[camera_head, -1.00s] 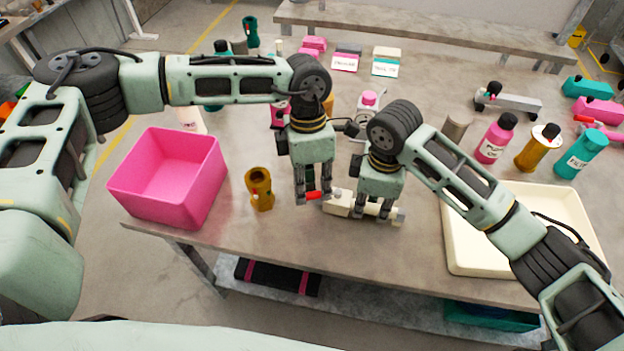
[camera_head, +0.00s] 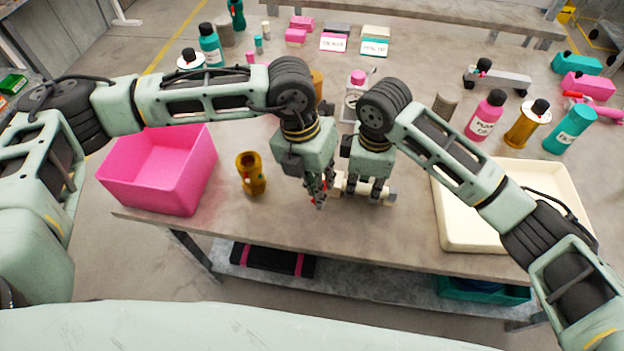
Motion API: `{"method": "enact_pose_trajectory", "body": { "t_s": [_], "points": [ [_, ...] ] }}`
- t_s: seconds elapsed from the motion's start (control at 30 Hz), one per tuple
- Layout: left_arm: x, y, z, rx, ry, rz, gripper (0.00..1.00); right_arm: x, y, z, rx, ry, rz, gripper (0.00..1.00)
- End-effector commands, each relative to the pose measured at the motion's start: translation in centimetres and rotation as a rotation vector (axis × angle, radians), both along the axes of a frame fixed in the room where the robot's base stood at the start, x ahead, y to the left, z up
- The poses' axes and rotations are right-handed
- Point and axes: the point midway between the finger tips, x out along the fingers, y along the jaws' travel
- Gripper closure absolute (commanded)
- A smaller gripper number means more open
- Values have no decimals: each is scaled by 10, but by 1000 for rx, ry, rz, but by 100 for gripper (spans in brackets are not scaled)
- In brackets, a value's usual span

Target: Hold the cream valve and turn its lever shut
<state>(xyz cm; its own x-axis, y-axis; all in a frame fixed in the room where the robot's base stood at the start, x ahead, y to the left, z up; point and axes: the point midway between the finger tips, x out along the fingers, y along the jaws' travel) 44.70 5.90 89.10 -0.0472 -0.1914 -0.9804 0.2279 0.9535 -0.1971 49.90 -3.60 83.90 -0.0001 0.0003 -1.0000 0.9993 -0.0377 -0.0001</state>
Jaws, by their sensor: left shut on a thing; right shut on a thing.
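The cream valve (camera_head: 340,184) lies near the front edge of the workbench, partly hidden by my grippers. My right gripper (camera_head: 367,192) is shut on the valve body from above, at its right part. My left gripper (camera_head: 318,198) is at the left end of the valve, turned about its own axis. It is shut on the red lever (camera_head: 323,184), of which only small bits of red show between the fingers. The lever's exact angle is hard to tell.
An empty pink bin (camera_head: 165,195) and a brass fitting (camera_head: 250,175) stand to the left. A cream tray (camera_head: 462,245) lies to the right, under my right arm. Several bottles, including a pink one (camera_head: 486,116), stand behind the tray.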

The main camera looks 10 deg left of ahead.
Motion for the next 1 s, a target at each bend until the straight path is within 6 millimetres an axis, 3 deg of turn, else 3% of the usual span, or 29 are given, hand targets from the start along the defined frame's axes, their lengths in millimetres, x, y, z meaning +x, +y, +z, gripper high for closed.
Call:
{"method": "enact_pose_trajectory", "body": {
  "t_s": [0.4, 0.97, 1.0],
  "points": [
    [0, -10, 1, 1, -7, 192, 100, -2, 1, 0, 1, 5, 6, 100],
    [1, -11, 1, 1, -7, 221, 100, -2, 1, 0, 1, 5, 3, 100],
    [1, -11, 1, 1, -7, 221, 83, -2, 1, 0, 1, 6, 3, 100]
  ]
}}
